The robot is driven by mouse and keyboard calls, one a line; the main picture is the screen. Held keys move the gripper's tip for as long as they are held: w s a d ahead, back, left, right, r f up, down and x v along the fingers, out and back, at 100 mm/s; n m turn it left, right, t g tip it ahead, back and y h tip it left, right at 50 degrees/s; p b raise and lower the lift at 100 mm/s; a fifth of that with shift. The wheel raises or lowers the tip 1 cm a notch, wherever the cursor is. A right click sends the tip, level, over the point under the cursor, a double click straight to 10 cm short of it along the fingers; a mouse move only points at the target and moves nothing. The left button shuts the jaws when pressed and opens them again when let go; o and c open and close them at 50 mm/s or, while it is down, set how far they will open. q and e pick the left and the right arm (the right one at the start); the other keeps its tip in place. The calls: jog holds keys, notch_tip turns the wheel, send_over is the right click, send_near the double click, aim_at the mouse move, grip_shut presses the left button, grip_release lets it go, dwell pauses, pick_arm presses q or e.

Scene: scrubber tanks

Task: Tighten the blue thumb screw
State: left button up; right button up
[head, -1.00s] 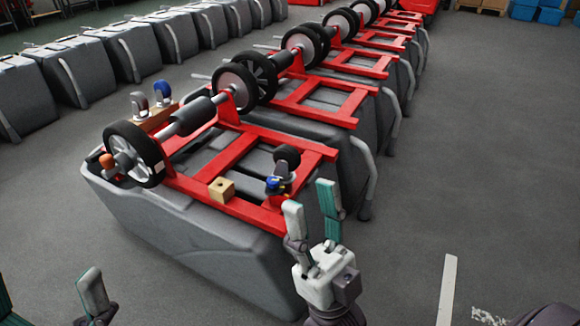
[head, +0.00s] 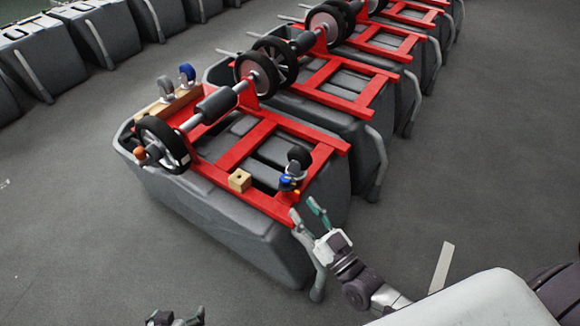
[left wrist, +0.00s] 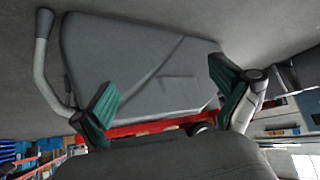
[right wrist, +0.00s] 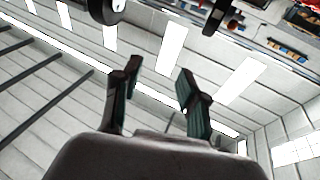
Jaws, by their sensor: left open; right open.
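The blue thumb screw (head: 286,182) sits below a small black caster wheel (head: 299,157) at the near right corner of the red frame (head: 232,152) on the nearest grey tank (head: 240,228). My right gripper (head: 306,212) is open and empty, just beyond that corner, below and right of the screw. A gap seems to remain between them. In the right wrist view its fingers (right wrist: 158,92) are apart with nothing between them. My left gripper (head: 176,318) shows only its tips at the bottom edge. The left wrist view shows it open (left wrist: 165,80), facing the tank.
An orange knob (head: 140,153) is by the left wheel (head: 162,145). More tanks recede behind; floor at the right is open.

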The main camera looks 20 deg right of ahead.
aim_at(289, 182)
pick_arm(q)
jog(key=s+a+f+g+y+p, duration=0.1)
jog(key=s+a+f+g+p, duration=0.25)
jog(key=s, duration=0.65)
pick_arm(e)
jog(key=d+f+g+h+b, duration=0.1)
jog(key=d+f+g+b, duration=0.1)
jog(key=d+f, duration=0.25)
jog(key=x, duration=0.4)
jog(key=b+x, duration=0.1)
jog(key=x, duration=0.3)
jog(key=b+x, duration=0.1)
jog(key=x, duration=0.3)
jog(key=shift+w+a+f, duration=0.1)
jog(key=shift+a+f, duration=0.05)
jog(key=shift+f, duration=0.15)
pick_arm(q)
notch_tip(289, 182, up, 8)
jog(key=w+g, duration=0.1)
jog(key=shift+d, duration=0.2)
pick_arm(e)
jog(key=shift+w+a, duration=0.2)
jog(key=shift+w, duration=0.5)
jog(key=shift+c, duration=0.4)
grip_shut()
jog(key=shift+r, duration=0.1)
